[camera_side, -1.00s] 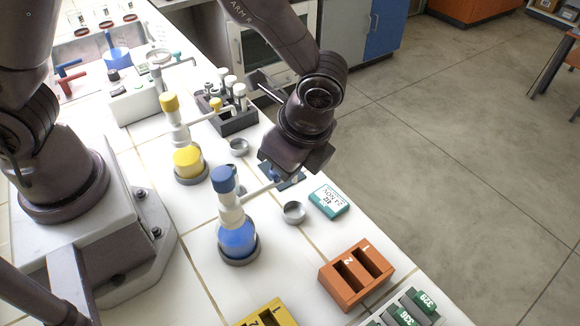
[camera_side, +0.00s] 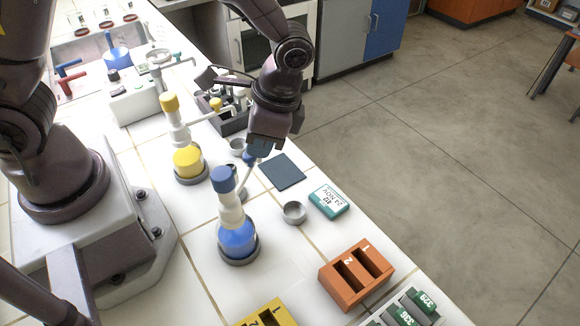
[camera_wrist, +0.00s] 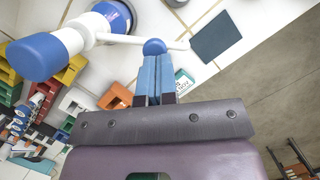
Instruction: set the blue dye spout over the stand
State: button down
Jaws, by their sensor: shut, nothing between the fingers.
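The blue dye bottle (camera_side: 238,240) stands upright with a blue cap (camera_side: 223,180). Its white spout (camera_wrist: 122,39) leaves the neck and carries a blue knob (camera_wrist: 154,47) near its tip. In the side view the spout points up and right, away from the bottle, with its end close to my gripper (camera_side: 251,154). My gripper is shut and empty; its blue fingers (camera_wrist: 156,80) lie together at the knob, seemingly touching it. A small grey round stand (camera_side: 294,212) sits right of the bottle, apart from the spout. Another (camera_side: 237,146) is beyond it, partly hidden near my gripper.
The yellow dye bottle (camera_side: 188,160) with its own spout stands behind the blue one. A dark flat pad (camera_side: 282,171), a teal box (camera_side: 329,200) and an orange rack (camera_side: 356,275) lie to the right. A dark vial rack (camera_side: 232,124) is behind my gripper.

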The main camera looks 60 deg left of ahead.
jog(key=shift+s+a+n+g+h, duration=0.1)
jog(key=shift+s+a+n+h, duration=0.1)
jog(key=shift+s+a+n, duration=0.4)
jog(key=shift+s+a+n+g+h, duration=0.1)
jog(key=shift+s+a+n+h, duration=0.2)
jog(key=shift+n, duration=0.55)
jog(key=shift+s+a+n+g+h, duration=0.1)
jog(key=shift+s+a+n, duration=0.2)
jog(key=shift+a+n, duration=0.35)
jog(key=shift+d, duration=0.1)
jog(key=w+d+r, duration=0.2)
jog(key=w+r, duration=0.4)
jog(key=r, duration=0.4)
jog(key=shift+w+d+r, duration=0.2)
jog(key=s+a+r+n+t, duration=0.2)
jog(key=s+a+r+t, duration=0.6)
jog(key=s, duration=0.5)
jog(key=shift+r+n+t+h, duration=0.4)
jog(key=shift+r+t, duration=0.1)
jog(key=shift+r, duration=0.15)
